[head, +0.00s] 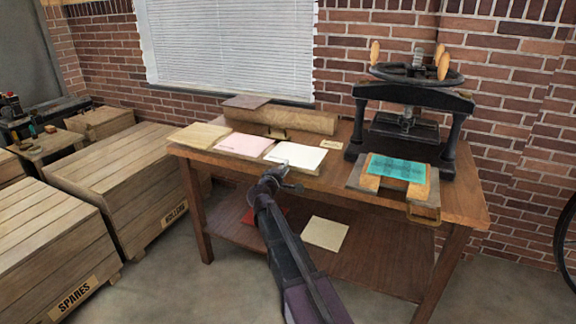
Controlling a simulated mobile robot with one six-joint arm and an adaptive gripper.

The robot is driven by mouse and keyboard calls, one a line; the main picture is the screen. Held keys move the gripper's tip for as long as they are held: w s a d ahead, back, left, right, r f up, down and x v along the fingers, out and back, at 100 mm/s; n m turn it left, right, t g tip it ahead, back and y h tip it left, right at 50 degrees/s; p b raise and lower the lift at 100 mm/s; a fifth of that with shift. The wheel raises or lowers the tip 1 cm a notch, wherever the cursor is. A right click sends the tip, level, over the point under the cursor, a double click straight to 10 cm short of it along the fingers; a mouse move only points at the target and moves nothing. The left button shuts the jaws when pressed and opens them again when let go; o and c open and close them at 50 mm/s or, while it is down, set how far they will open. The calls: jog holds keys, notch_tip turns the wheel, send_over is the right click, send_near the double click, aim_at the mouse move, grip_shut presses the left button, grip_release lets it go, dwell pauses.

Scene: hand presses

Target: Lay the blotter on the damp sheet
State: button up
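A wooden table bears a row of flat items along its left side: a tan board or sheet (200,135), a pink sheet (244,145) and a white sheet (296,156). A teal sheet (397,167) lies on the wooden bed (362,180) in front of the press. No readable label tells me which sheet is the blotter or which is damp. My gripper (288,177) is at the table's front edge, just below the white sheet in the picture. It looks empty, but its fingers are too small to judge.
The black hand press (412,95) with its wheel stands at the back right. A long wooden block (290,121) lies behind the sheets. A cream sheet (326,233) and a red item (250,216) lie on the lower shelf. Wooden crates (120,180) stand at left.

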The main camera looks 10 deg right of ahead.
aim_at(288, 156)
jog(key=shift+x, duration=1.45)
grip_shut()
notch_tip(288, 156, up, 3)
jog(key=p, duration=0.3)
jog(key=shift+r, duration=0.1)
jog(key=shift+s+a, duration=0.1)
jog(key=shift+s, duration=0.05)
